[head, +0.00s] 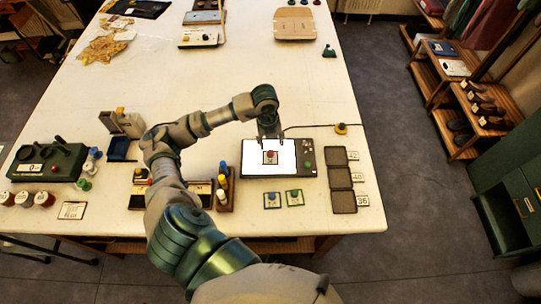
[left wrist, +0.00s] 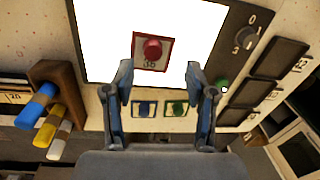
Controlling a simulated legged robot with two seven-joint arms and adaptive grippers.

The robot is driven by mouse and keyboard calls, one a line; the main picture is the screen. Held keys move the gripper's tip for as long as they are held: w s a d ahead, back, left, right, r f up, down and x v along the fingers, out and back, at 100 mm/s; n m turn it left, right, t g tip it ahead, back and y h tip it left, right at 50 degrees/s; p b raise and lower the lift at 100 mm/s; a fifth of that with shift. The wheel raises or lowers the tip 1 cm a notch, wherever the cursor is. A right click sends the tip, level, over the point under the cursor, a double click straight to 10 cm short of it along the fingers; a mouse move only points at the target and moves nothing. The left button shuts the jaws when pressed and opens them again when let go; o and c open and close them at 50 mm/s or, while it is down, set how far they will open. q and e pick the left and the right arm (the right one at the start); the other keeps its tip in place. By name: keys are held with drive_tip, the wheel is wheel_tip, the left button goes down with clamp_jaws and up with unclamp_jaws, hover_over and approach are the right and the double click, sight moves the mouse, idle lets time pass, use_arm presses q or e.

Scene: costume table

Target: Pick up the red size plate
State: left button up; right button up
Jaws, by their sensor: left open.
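The red size plate (head: 270,157) lies on the bright white face of a lit panel (head: 256,165). In the left wrist view the plate (left wrist: 140,62) is red-rimmed, with a red knob in its middle and a number below the knob. My left gripper (head: 269,141) is open and empty above the panel, pointing down. In the left wrist view its two fingers (left wrist: 160,72) are spread wide, with the plate ahead between and beyond the tips. My right gripper is not in view.
Blue (head: 272,201) and green (head: 295,198) plates lie in front of the panel. Three dark trays (head: 340,178) with number cards stand to its right. The table (head: 230,60) behind is mostly clear.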

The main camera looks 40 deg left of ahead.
sight(270, 152)
use_arm(q)
drive_tip(key=shift+s+d+f, duration=0.1)
drive_tip(key=shift+f, duration=0.35)
drive_tip(key=f, duration=0.2)
drive_tip(key=f+p, duration=0.1)
drive_tip(key=shift+s+f, duration=0.2)
drive_tip(key=shift+f, duration=0.15)
drive_tip(key=shift+a+f, duration=0.3)
drive_tip(key=shift+f, duration=0.05)
drive_tip(key=shift+a+f, duration=0.15)
drive_tip(key=shift+a, duration=0.1)
drive_tip(key=shift+c, duration=0.4)
drive_tip(key=c, duration=0.4)
drive_tip(key=shift+d, duration=0.3)
drive_tip(key=c, duration=0.4)
drive_tip(key=shift+d, duration=0.15)
clamp_jaws()
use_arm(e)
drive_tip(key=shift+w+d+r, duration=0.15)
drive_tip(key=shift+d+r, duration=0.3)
